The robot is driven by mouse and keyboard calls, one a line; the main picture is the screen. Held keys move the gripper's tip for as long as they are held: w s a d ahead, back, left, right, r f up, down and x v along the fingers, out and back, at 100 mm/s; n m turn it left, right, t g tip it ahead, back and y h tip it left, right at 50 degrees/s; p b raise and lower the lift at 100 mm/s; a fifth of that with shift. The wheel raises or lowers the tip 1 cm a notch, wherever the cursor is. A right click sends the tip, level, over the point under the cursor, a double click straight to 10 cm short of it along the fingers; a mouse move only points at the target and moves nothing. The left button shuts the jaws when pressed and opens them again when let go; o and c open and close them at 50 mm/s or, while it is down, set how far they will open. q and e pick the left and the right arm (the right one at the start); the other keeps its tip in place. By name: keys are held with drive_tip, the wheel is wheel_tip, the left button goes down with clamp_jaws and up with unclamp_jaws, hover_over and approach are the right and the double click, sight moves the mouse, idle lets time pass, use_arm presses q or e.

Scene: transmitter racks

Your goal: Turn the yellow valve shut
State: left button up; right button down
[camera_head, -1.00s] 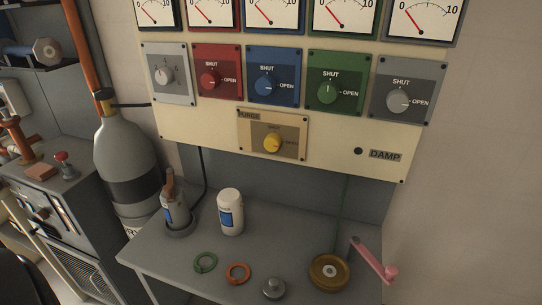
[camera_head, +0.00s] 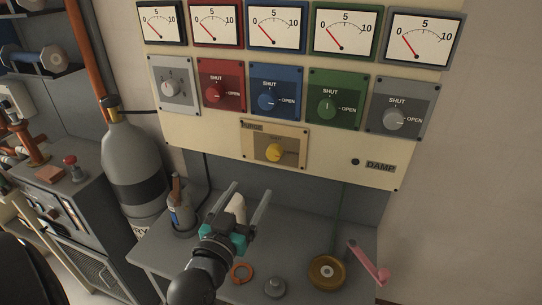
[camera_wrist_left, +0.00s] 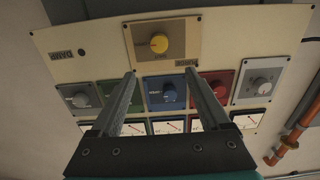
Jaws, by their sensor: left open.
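The yellow valve (camera_head: 275,153) is a round knob on a tan plate (camera_head: 256,143) marked PURGE, low on the cream panel. Its mark seems to point right, toward OPEN, but it is small. It also shows in the left wrist view (camera_wrist_left: 159,42), where the panel appears upside down. My left gripper (camera_head: 251,188) is open and empty, below and in front of the yellow valve, apart from it. In the left wrist view its fingertips (camera_wrist_left: 161,74) point toward the panel, with the yellow valve beyond them and between their lines. My right gripper is not in view.
Red (camera_head: 217,93), blue (camera_head: 270,101), green (camera_head: 327,107) and grey (camera_head: 394,119) knobs sit in a row above, under several dials. A brass wheel (camera_head: 327,272) and pink crank (camera_head: 370,262) are at right.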

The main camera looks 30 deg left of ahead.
sight(273, 154)
use_arm(q)
drive_tip(key=p+x, duration=0.1)
drive_tip(key=x, duration=1.3)
drive_tip(key=shift+w, duration=0.35)
drive_tip(key=shift+c, duration=0.3)
clamp_jaws()
